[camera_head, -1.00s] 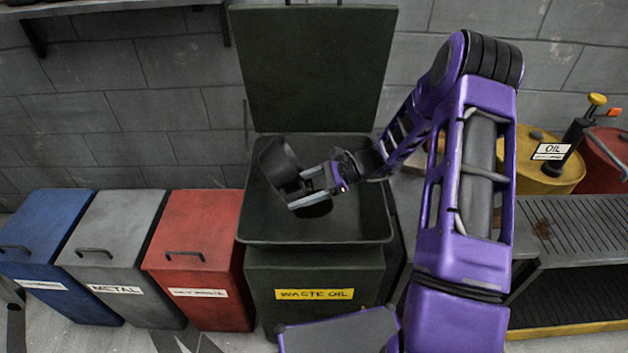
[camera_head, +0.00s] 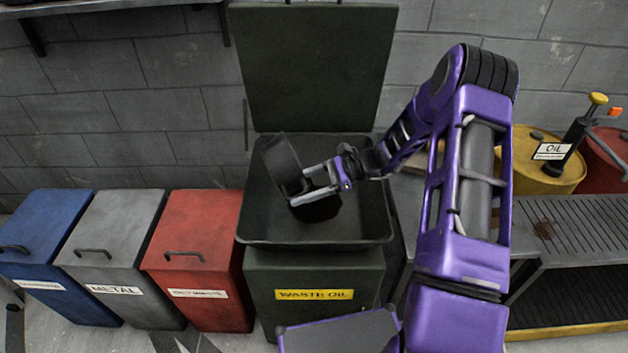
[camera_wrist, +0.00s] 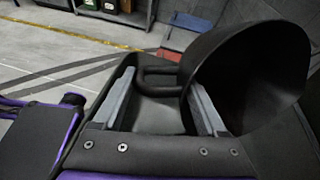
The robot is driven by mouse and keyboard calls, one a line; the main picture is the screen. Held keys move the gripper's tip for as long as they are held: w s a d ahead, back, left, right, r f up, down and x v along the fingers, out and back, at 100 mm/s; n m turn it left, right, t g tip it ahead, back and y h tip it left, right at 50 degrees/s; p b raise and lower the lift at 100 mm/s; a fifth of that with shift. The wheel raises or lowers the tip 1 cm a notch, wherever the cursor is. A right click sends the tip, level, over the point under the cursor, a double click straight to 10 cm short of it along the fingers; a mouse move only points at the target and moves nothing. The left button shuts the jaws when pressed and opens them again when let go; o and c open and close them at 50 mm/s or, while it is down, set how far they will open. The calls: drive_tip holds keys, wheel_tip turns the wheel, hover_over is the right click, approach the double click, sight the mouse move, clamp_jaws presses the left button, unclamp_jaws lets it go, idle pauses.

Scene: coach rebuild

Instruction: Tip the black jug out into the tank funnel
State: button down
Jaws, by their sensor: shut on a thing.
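The black jug (camera_head: 280,167) is tilted inside the rim of the dark tank funnel (camera_head: 375,228), on top of the waste oil tank. My gripper (camera_head: 300,193) is shut on the jug's handle, with its fingers pointing left. In the wrist view the jug's wide body (camera_wrist: 250,75) fills the right side. Its handle (camera_wrist: 158,82) lies between the two fingers (camera_wrist: 160,105). A dark patch below the fingers hides the funnel's drain hole; I cannot tell jug from shadow there. No liquid is visible.
The tank's open lid (camera_head: 315,65) stands upright behind the funnel. Red (camera_head: 200,225), grey (camera_head: 110,235) and blue (camera_head: 45,230) bins stand to the left. A grated bench (camera_head: 575,235) and a yellow oil drum (camera_head: 545,175) are to the right.

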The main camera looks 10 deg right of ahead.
drive_tip(key=shift+w+d+r+g+y+b, duration=0.15)
drive_tip(key=shift+d+y+b, duration=0.1)
drive_tip(key=shift+d+y, duration=0.15)
drive_tip(key=shift+d+r+g+y+b, duration=0.15)
drive_tip(key=shift+d+y+b, duration=0.1)
drive_tip(key=shift+d, duration=0.3)
drive_tip(key=shift+w+d+r+y+b, duration=0.1)
drive_tip(key=shift+d+r+y+b, duration=0.1)
drive_tip(key=shift+d+y, duration=0.2)
drive_tip(key=shift+d, duration=0.15)
